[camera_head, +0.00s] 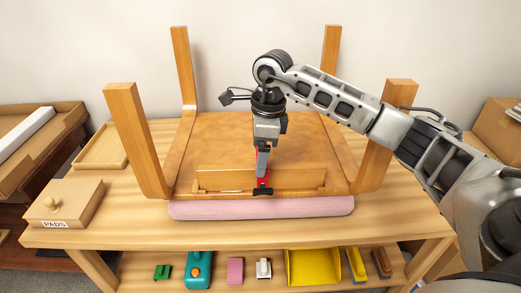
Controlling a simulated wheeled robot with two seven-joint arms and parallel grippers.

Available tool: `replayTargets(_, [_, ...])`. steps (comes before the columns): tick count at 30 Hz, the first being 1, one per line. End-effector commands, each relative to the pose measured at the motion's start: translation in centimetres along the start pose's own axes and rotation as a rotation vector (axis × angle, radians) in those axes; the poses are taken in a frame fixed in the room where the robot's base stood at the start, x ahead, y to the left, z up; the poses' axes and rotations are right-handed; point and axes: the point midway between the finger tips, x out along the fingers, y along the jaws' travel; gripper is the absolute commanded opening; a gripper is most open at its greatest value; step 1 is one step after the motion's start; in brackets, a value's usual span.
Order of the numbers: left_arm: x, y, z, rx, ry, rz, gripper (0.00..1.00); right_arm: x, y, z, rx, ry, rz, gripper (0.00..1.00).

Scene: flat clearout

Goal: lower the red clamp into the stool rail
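An upside-down wooden stool (220,140) lies on a pink pad on the workbench, its legs pointing up. The stool rail (225,180) runs across its near side. The red clamp (262,183) is upright at the middle of the rail, with a dark foot at the rail's lower front edge. My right gripper (262,168) comes down from above and appears shut on the clamp's upper part, hiding some of it. I cannot tell whether the clamp is fully seated on the rail. My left gripper is not in view.
The pink pad (260,208) lies under the stool. A box labelled PADS (62,206) and a wooden tray (101,147) stand at left. The lower shelf holds a teal item (198,270), a yellow bin (313,268) and several small things. The stool legs rise around my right arm.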

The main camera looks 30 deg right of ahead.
Motion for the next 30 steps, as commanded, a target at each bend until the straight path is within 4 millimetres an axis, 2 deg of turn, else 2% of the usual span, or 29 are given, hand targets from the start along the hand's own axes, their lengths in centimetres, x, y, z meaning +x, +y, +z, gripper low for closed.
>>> replayTargets(26, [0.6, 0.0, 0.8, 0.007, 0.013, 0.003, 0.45, 2.3, 0.0, -0.3, 0.0, -0.001, -0.001, 0.48])
replayTargets(30, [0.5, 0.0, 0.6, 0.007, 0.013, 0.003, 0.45, 2.2, 0.0, -0.3, 0.0, -0.001, -0.001, 0.48])
